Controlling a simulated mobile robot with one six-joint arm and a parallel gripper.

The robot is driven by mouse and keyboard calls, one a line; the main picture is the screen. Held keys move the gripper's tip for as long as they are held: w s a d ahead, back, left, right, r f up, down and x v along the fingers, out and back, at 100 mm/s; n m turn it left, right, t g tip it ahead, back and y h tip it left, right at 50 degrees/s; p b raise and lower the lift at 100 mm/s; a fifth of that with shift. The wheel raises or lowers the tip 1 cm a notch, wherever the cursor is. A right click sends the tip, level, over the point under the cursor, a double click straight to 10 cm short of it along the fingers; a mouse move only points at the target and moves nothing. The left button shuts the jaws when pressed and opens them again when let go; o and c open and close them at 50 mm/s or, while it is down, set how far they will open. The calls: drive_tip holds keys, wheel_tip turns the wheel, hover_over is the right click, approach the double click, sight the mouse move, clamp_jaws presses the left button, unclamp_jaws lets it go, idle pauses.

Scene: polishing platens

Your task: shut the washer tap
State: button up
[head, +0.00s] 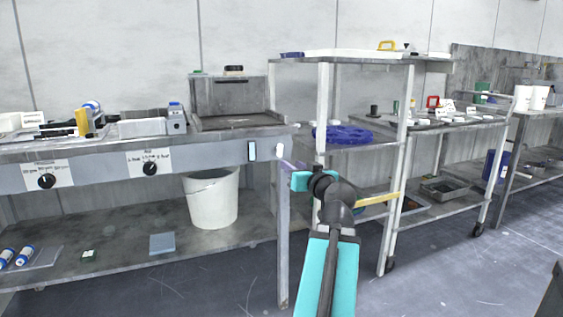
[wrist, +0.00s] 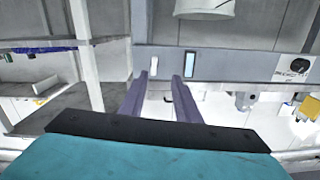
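My gripper (head: 288,163) is at the right end of the grey bench front, close to a small white fitting (head: 280,149) and a pale blue-white plate (head: 252,150). In the wrist view, which is upside down, the two purple-grey fingers (wrist: 163,76) stand apart with nothing between them. The white fitting (wrist: 154,66) and the plate (wrist: 190,63) show just past the fingertips; contact cannot be told. Two black knobs with paper labels, one left (head: 47,181) and one nearer the middle (head: 149,168), are on the bench front. I cannot tell for certain which part is the washer tap.
A white bucket (head: 211,198) stands on the bench's lower shelf. A grey metal shelf cart (head: 325,120) with a blue ring-shaped item (head: 342,134) is right of the bench, close to my arm. Open floor (head: 460,265) lies at right.

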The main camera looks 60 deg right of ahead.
sight(281, 150)
drive_tip(key=shift+s+d+r+h, duration=0.2)
drive_tip(key=shift+s+r+h, duration=0.1)
drive_tip(key=shift+s+r, duration=0.4)
drive_tip(key=p+x, duration=0.3)
drive_tip(key=p, duration=0.1)
drive_tip(key=shift+r, duration=0.1)
drive_tip(key=w+p, duration=0.1)
drive_tip(key=p, duration=0.4)
drive_tip(key=shift+w+d, duration=0.1)
drive_tip(key=shift+d, duration=0.3)
drive_tip(key=p, duration=0.4)
drive_tip(key=shift+w+d+p, duration=0.3)
drive_tip(key=shift+w, duration=0.05)
drive_tip(key=shift+b+x, duration=0.35)
drive_tip(key=shift+x, duration=3.85)
